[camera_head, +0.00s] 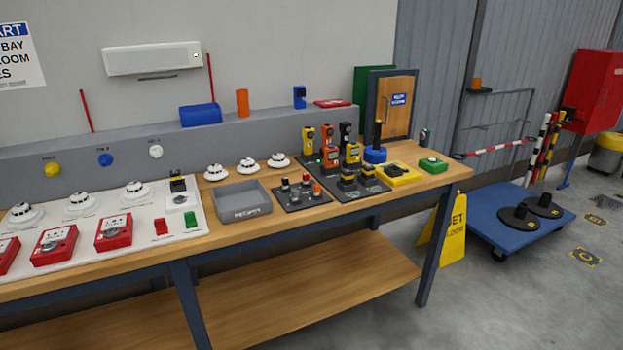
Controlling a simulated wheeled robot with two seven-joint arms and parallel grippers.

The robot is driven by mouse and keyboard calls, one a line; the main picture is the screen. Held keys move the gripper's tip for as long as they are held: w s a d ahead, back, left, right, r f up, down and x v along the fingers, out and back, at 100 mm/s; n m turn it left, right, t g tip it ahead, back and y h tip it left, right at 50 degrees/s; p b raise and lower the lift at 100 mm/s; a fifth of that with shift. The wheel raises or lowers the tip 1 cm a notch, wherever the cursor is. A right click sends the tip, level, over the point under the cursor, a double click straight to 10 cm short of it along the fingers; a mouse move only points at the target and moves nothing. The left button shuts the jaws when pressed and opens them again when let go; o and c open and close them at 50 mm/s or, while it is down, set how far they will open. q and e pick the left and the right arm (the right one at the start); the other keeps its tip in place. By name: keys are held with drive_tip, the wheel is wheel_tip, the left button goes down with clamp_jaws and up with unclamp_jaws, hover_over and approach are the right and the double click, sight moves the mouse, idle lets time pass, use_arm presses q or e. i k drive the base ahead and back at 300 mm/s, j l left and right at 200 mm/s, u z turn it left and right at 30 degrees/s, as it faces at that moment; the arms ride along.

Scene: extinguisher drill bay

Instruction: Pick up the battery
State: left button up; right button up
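No single thing is clearly marked as the battery. Black-and-yellow blocks that look like battery packs stand on a dark mat on the workbench, one at the front left (348,178) and one beside it (367,170). Neither of my grippers is in this view.
A grey open bin (243,213) sits left of the dark tray. Yellow and orange handheld devices (330,158) stand behind the packs. The white panel (150,208) carries red call points. A yellow wet-floor sign (453,233) and blue trolley (500,228) stand right of the bench.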

sight(348, 177)
drive_tip(key=i+l+u, duration=0.5)
drive_tip(key=l, duration=0.2)
drive_tip(key=l+u, duration=0.3)
